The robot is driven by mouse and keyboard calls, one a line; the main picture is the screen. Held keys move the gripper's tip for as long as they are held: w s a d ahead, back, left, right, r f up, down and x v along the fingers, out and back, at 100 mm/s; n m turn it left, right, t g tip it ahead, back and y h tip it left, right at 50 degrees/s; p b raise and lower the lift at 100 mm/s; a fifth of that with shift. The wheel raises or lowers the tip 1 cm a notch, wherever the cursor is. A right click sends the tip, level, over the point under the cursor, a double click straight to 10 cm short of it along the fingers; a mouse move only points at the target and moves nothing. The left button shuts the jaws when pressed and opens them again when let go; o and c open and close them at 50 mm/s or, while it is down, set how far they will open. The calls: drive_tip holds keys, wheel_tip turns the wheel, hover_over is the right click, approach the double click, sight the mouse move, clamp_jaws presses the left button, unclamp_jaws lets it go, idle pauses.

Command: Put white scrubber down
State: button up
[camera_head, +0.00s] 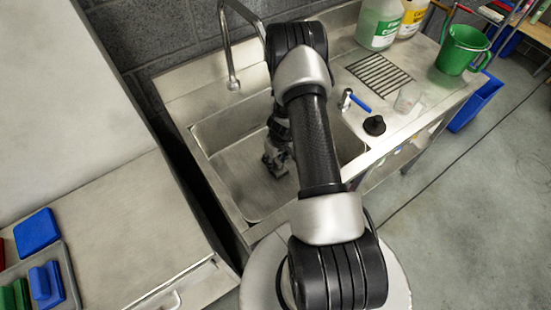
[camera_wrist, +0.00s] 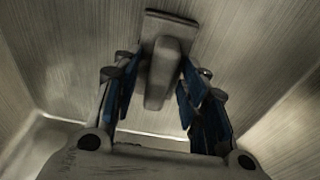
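The white scrubber (camera_wrist: 161,80), grey in this light, is a flat rectangular pad with a raised handle facing the camera. In the wrist view it lies at the top centre, apparently on the metal sink floor. My gripper (camera_wrist: 162,75) has its blue-padded fingers on both sides of the handle. A narrow gap shows on the left side; the right pad is very near the handle. The fingers look parted. In the head view my gripper (camera_head: 276,164) is low in the sink basin (camera_head: 240,190), partly behind my arm, and I cannot make out the scrubber there.
A curved faucet (camera_head: 228,50) rises at the back of the sink. A blue-handled tap (camera_head: 352,100), a black plug (camera_head: 374,125) and a clear cup (camera_head: 407,97) stand on the right. Bottles (camera_head: 379,25) and a green bucket (camera_head: 462,48) are beyond. Blue scrubbers (camera_head: 46,284) lie on the left table.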

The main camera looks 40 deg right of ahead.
wheel_tip(320, 180, up, 12)
drive_tip(key=s+p, duration=0.2)
drive_tip(key=p, duration=0.3)
wheel_tip(320, 180, up, 14)
drive_tip(key=t, duration=0.1)
hover_over(278, 162)
drive_tip(key=w+a, duration=0.4)
drive_tip(key=a, duration=0.2)
drive_tip(key=s+a+r+n, duration=0.1)
drive_tip(key=s+a+r, duration=0.1)
drive_tip(key=a+r, duration=0.35)
drive_tip(key=s+a+r, duration=0.2)
drive_tip(key=a+r, duration=0.1)
drive_tip(key=r, duration=0.6)
drive_tip(key=s+a+r+t, duration=0.1)
drive_tip(key=s+a+r, duration=0.2)
drive_tip(key=s+r, duration=0.3)
drive_tip(key=s+a+r, duration=0.4)
drive_tip(key=s+r, duration=0.2)
drive_tip(key=s, duration=0.7)
drive_tip(key=shift+t, duration=0.4)
drive_tip(key=shift+f, duration=0.2)
drive_tip(key=shift+f+b, duration=0.4)
drive_tip(key=shift+r, duration=0.15)
